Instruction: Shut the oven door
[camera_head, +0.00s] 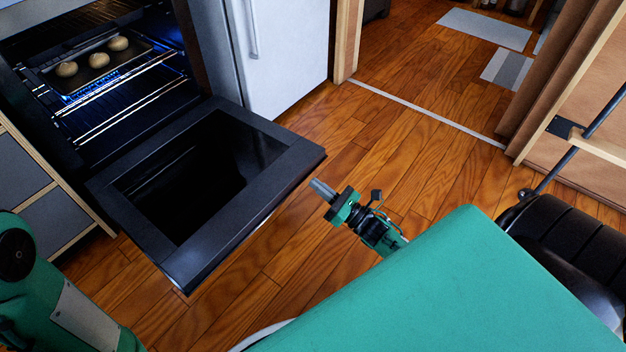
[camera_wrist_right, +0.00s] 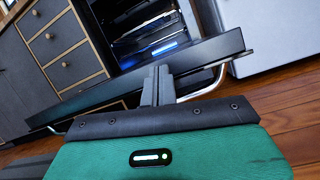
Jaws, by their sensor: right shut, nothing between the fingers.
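The oven (camera_head: 110,80) stands at the upper left in the head view with its dark door (camera_head: 205,185) folded down, about level. The door also shows nearly edge-on in the right wrist view (camera_wrist_right: 205,52), with its metal handle (camera_wrist_right: 205,88) below the edge. My right gripper (camera_head: 322,189) is shut and empty, just off the door's right front corner. In the right wrist view its fingers (camera_wrist_right: 157,84) point up at the door's outer edge; I cannot tell whether they touch it. My left gripper is not in view; only a green part of my body shows at lower left.
A tray (camera_head: 95,65) with several bun-like pieces sits on a rack inside the lit oven. A white fridge (camera_head: 275,50) stands right of the oven. Drawers (camera_head: 50,215) stand to its left. The wooden floor (camera_head: 400,130) is clear toward the doorway.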

